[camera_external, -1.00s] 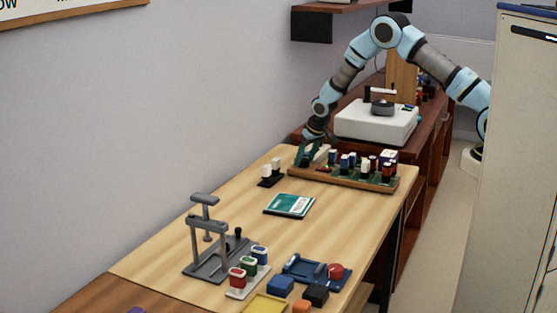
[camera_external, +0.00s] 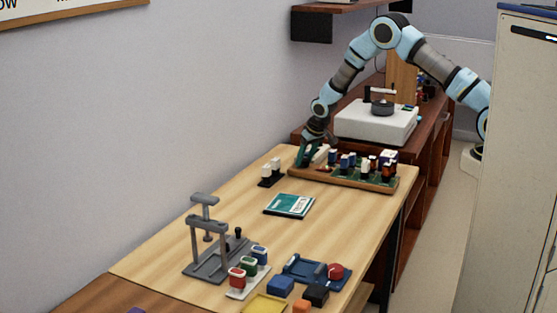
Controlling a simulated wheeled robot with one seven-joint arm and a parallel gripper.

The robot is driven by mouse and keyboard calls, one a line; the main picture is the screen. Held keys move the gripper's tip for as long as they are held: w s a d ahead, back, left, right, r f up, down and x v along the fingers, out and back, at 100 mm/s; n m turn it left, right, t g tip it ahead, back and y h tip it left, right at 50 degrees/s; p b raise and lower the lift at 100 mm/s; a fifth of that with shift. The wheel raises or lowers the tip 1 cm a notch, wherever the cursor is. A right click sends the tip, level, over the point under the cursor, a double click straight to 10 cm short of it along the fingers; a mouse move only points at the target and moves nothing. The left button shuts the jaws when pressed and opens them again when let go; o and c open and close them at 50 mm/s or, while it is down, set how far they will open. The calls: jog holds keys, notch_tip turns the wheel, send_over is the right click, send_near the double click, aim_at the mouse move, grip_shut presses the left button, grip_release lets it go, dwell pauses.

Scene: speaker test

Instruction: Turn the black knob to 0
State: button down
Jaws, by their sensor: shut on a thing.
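My gripper (camera_external: 304,158) reaches down from the back to the left end of a wooden tray (camera_external: 340,181) holding a green board. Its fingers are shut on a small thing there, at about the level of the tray. The fingers hide that thing. It seems to be the black knob, but its pointer and any number marks, including the 0, are too small or hidden to read.
Several small blocks (camera_external: 348,160) stand upright on the board, right of my gripper. A teal booklet (camera_external: 289,205) and a grey press (camera_external: 207,232) lie nearer. A white turntable-like device (camera_external: 370,123) is behind.

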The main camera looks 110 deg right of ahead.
jog(key=shift+s+n, duration=0.1)
jog(key=shift+n, duration=0.2)
jog(key=n, duration=0.1)
jog(key=n+t+b, duration=0.1)
jog(key=shift+s+d+n+y, duration=0.1)
jog(key=shift+s+n+y, duration=0.05)
jog(key=shift+n+y, duration=0.15)
jog(key=shift+d+n+t+y, duration=0.1)
jog(key=shift+n+t+y, duration=0.45)
jog(key=shift+n, duration=1.45)
jog(key=c, duration=0.6)
grip_release()
jog(key=shift+o, duration=0.2)
jog(key=shift+r+b, duration=0.1)
jog(key=shift+b, duration=0.2)
jog(key=b+v, duration=0.2)
jog(key=v, duration=0.8)
jog(key=shift+s+r+b, duration=0.25)
jog(key=shift+b, duration=0.05)
